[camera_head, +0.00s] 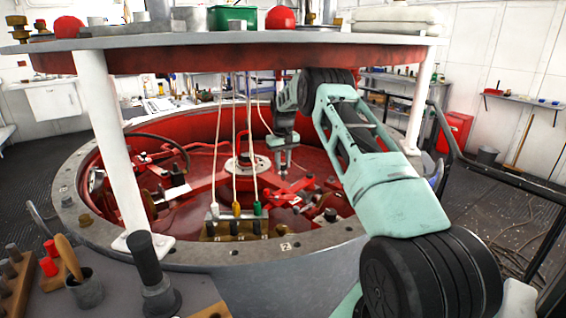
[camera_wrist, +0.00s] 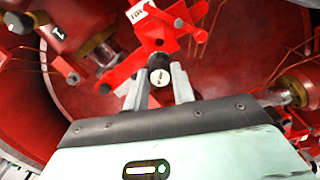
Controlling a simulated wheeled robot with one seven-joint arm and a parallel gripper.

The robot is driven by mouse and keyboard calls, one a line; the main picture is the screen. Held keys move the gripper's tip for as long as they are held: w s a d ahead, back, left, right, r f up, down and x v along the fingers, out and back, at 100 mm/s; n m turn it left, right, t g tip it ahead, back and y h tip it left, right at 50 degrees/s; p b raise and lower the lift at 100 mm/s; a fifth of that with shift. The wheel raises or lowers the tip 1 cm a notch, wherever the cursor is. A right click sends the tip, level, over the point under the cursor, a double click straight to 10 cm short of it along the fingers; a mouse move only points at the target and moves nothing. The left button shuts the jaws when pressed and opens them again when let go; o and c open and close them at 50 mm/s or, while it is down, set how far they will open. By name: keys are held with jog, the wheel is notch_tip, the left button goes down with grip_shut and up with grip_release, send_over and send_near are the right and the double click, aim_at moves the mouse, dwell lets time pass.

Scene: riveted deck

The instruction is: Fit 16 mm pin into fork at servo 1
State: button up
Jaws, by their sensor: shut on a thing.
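In the wrist view my gripper (camera_wrist: 159,82) is shut on a pin (camera_wrist: 160,76), whose pale round end with a dark mark shows between the fingertips. In the head view my gripper (camera_head: 284,170) points down into the red well, and the pin is too small to make out. A red linkage piece (camera_wrist: 157,38) with a white label lies just beyond the pin. I cannot tell whether the pin touches it. A cylinder marked 1 (camera_wrist: 60,34), which looks like servo 1, is at the upper left. Its brass-coloured end (camera_wrist: 98,50) faces the red linkage. The fork's holes are not clear.
The round well has a grey bolted rim (camera_head: 290,252). White posts (camera_head: 112,150) carry a plate (camera_head: 230,40) above it. Several cords hang to a block (camera_head: 236,229) at the front. Another cylinder (camera_wrist: 292,90) is at the right, with thin copper-coloured lines nearby.

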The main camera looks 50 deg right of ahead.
aim_at(283, 173)
jog(key=shift+f+b, duration=1.85)
jog(key=shift+f, duration=0.65)
jog(key=shift+f+b, duration=0.45)
jog(key=shift+f, duration=1.3)
jog(key=o, duration=1.1)
notch_tip(283, 173, up, 12)
jog(key=shift+s, duration=0.15)
